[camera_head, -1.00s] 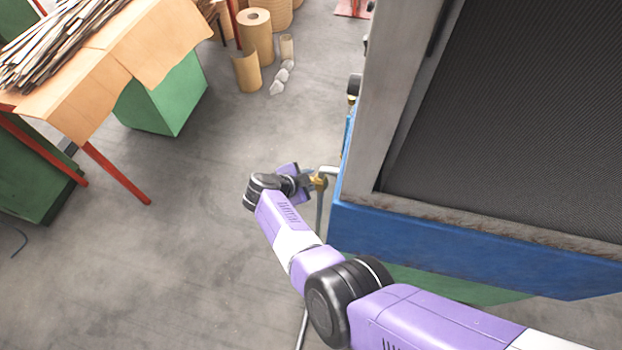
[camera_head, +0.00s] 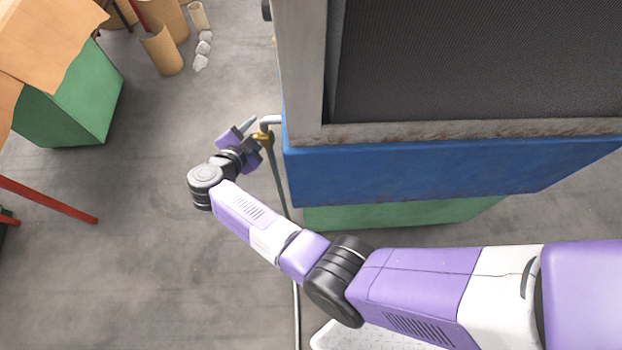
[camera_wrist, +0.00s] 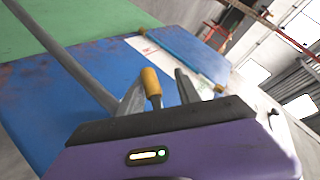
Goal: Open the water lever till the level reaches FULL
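A yellow lever handle (camera_wrist: 151,82) stands up between the two fingers of my gripper (camera_wrist: 158,92) in the wrist view. The fingers are apart, with a visible gap on the handle's right; contact on its left is unclear. In the head view, my gripper (camera_head: 250,142) is at the brass-coloured valve (camera_head: 262,135) on a grey pipe (camera_head: 277,172) beside the blue tank (camera_head: 400,175). In the wrist view, a blue tube (camera_wrist: 188,52) runs along the blue tank face (camera_wrist: 95,80), next to a white label (camera_wrist: 145,46). The label's marks and any water level are too small to read.
The large framed unit with a dark mesh panel (camera_head: 480,60) is on the right. A green box (camera_head: 75,100) and a red-legged table with cardboard (camera_head: 50,35) stand at left. Brown rolls (camera_head: 160,50) stand at the back.

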